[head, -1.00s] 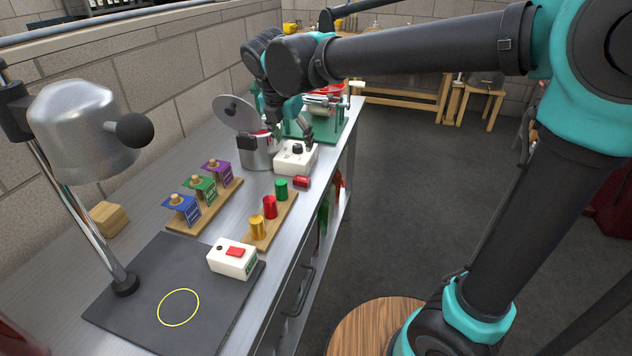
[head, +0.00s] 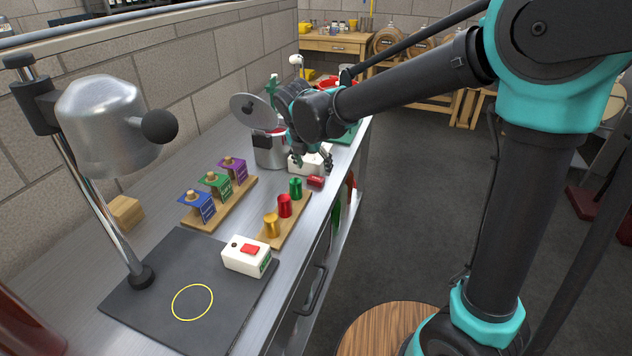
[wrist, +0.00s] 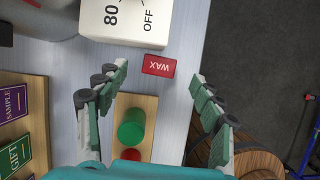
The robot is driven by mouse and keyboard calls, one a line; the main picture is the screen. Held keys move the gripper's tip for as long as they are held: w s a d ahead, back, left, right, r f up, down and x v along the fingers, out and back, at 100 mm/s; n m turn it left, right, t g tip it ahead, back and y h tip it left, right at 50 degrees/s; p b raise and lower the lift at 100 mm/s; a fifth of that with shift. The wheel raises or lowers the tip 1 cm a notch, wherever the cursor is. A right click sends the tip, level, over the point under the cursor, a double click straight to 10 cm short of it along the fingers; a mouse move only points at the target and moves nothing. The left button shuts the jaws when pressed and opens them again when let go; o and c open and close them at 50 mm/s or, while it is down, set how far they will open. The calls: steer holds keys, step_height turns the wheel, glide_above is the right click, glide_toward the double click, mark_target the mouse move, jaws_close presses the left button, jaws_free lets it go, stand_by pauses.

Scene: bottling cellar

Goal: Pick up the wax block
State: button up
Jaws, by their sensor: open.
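The wax block (wrist: 158,66) is a small red block labelled WAX, lying on the steel bench in the wrist view. It also shows in the head view (head: 316,181), between the white control box (head: 306,164) and the capsule board. My gripper (wrist: 156,88) is open and empty in the wrist view, its two fingers apart on the left and right. In the head view my gripper (head: 312,165) is above the bench near the block.
A wooden board (head: 271,242) with gold, red and green capsules stands close to the block. The control box (wrist: 125,18) marked OFF and 80 is just beyond it. A lidded metal pot (head: 268,152) is left of the box. The bench edge is close on the right.

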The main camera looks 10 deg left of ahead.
mark_target(317, 182)
steer(key=x, duration=0.5)
steer(key=shift+s+f, duration=0.1)
steer(key=shift+s, duration=0.2)
steer(key=c, duration=1)
